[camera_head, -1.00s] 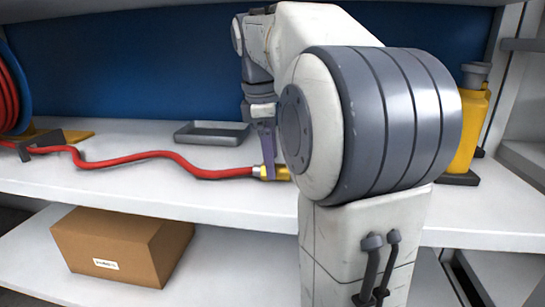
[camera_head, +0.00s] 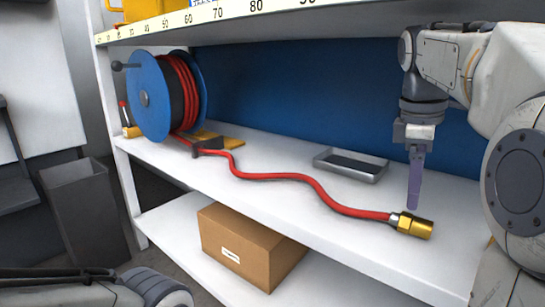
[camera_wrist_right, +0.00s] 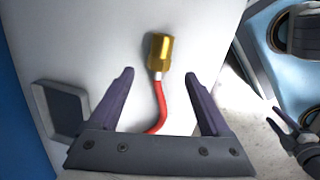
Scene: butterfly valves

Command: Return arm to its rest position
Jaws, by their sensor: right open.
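My right arm comes in from the right in the head view. Its gripper (camera_head: 414,205) points down over the shelf, close to the brass fitting (camera_head: 415,226) of the red hose (camera_head: 290,178). In the right wrist view, the right gripper (camera_wrist_right: 160,75) is open and empty. The brass fitting (camera_wrist_right: 161,47) lies beyond its fingertips on the white shelf, with the hose running back between the fingers. Part of my left arm (camera_head: 110,288) shows at the lower left of the head view; its gripper is not visible.
A blue hose reel (camera_head: 150,97) stands at the shelf's left end. A grey tray (camera_head: 350,178) lies behind the hose. A cardboard box (camera_head: 240,240) sits on the lower shelf (camera_head: 165,225). A grey bin (camera_head: 85,212) stands at left. An upper shelf (camera_head: 200,22) hangs above.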

